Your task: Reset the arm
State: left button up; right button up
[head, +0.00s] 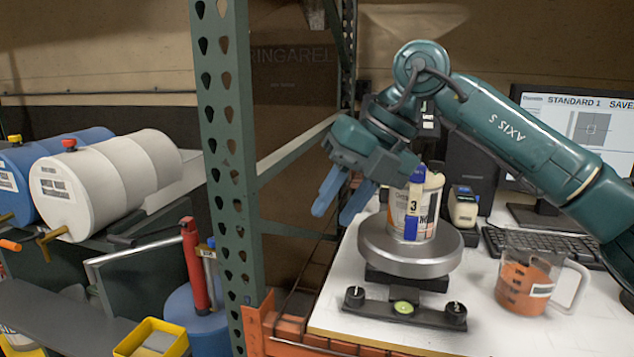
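My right arm comes in from the right, and its teal gripper (333,212) hangs at the centre of the head view. Its two blue fingers point down and left, are spread apart and hold nothing. It is to the left of a labelled can (432,205) that stands on a round metal scale plate (412,253). A blue and yellow marker-like item marked 3 stands in front of or on the can; I cannot tell which. My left gripper is not in view.
A measuring jug (527,284) with orange contents stands right of the scale, before a keyboard (545,244) and monitor (580,128). A perforated green post (226,150) rises left of my gripper. White (85,190) and blue drums lie further left; a yellow bin (152,338) is below.

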jog(key=s+a+f+m+g+y+p, duration=0.1)
jog(key=s+a+f+g+y, duration=0.15)
jog(key=a+y, duration=0.35)
jog(key=s+a+f+m+g+y+p, duration=0.1)
jog(key=s+a+f+m+g+y, duration=0.2)
jog(key=y, duration=0.5)
jog(key=w+d+f+m+t+h+p, duration=0.1)
jog(key=d+f+m+t+h, duration=0.35)
jog(key=f+m+t, duration=0.55)
jog(key=w+d+f+m+t+h+p, duration=0.1)
jog(key=d+f+m+t+h, duration=0.4)
jog(key=m+t, duration=0.9)
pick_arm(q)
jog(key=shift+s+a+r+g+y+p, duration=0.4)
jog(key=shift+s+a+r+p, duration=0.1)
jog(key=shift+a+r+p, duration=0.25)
pick_arm(e)
jog(key=s+d+f+m+g+h, duration=0.3)
jog(key=s+d+f+m+g, duration=0.1)
jog(key=s+f, duration=0.4)
jog(key=s+d+f+m+g+h, duration=0.4)
jog(key=s+d+f, duration=0.2)
jog(key=f, duration=0.6)
jog(key=shift+s+d, duration=0.4)
jog(key=shift+s, duration=0.8)
